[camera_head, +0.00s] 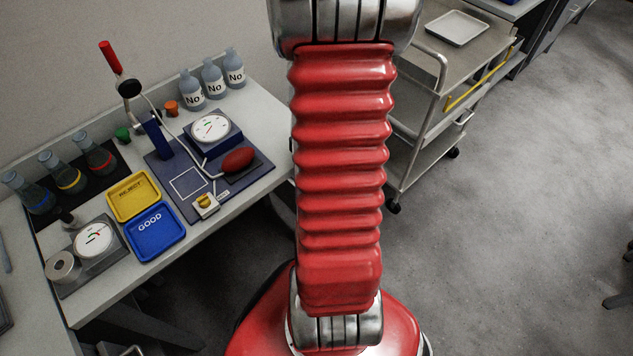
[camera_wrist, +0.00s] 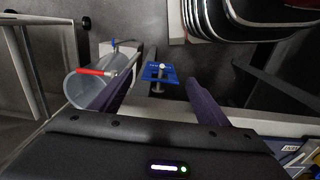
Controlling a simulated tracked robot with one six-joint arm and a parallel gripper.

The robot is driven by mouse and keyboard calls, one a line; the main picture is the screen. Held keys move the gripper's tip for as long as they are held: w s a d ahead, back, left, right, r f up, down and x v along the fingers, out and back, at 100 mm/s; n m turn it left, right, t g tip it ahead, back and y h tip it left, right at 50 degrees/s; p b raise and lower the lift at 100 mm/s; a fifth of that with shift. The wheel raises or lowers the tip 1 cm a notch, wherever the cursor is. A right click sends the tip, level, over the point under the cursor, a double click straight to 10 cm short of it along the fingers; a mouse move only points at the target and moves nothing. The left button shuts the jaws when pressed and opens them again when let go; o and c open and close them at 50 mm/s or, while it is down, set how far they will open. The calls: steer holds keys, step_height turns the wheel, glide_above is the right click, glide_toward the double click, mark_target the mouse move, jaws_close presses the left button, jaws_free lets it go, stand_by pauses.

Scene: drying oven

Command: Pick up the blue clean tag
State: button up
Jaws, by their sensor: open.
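The blue tag (camera_wrist: 153,73) shows in the wrist view as a small blue plate with a pale round knob on it. A short grey stem or post shows just below the plate. My gripper (camera_wrist: 161,82) is open, its two dark purple fingers spread to the left and right. The tag appears between the fingers, toward their far ends, and nothing is seen gripped. How far the tag is from the fingertips is hard to tell. In the head view neither the tag nor my gripper can be made out.
In the wrist view a translucent bucket-like container (camera_wrist: 84,94) with a red-handled item (camera_wrist: 91,72) across it stands close to the left finger. In the head view a bench holds a yellow REJECT tray (camera_head: 133,209) and a blue GOOD tray (camera_head: 153,243). A metal cart (camera_head: 420,125) stands right.

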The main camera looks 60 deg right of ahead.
steer(key=shift+f, duration=2.6)
steer(key=c, duration=1.1)
